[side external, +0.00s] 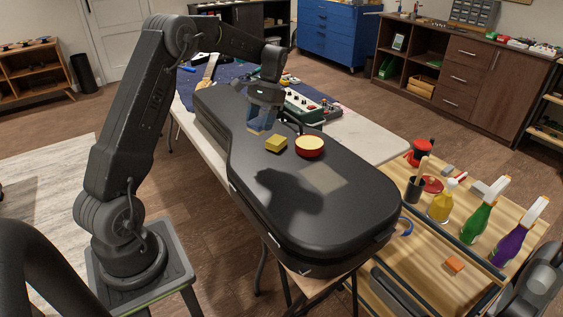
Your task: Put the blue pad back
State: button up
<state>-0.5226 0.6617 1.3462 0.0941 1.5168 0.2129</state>
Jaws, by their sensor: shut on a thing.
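My gripper (260,130) points down over the upper part of the black guitar case (350,205). Something blue (263,122) shows between its fingers, seemingly the blue pad, and the jaws are shut on it. The fingers hide much of it. I cannot tell whether it touches the lid. A yellow block (276,143) and a round red tin with a pale yellow top (309,147) sit on the lid just right of my gripper.
A wooden cart (405,270) at the right holds yellow, green (478,222) and purple (509,243) spray bottles, a dark cup (412,189) and an orange block (454,264). A device with knobs (307,109) stands behind the case. The lid's near end is clear.

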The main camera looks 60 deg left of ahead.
jog(key=s+a+n, duration=0.1)
jog(key=s+a, duration=0.2)
jog(key=s, duration=0.2)
send_over(277, 163)
jog(key=w, duration=0.1)
jog(key=shift+h, duration=0.3)
jog(key=f, duration=0.6)
jog(key=shift+w+a+f, duration=0.1)
jog(key=shift+a+f, duration=0.1)
jog(key=shift+f, duration=1.95)
jog(key=shift+f, duration=0.1)
jog(key=o, duration=1)
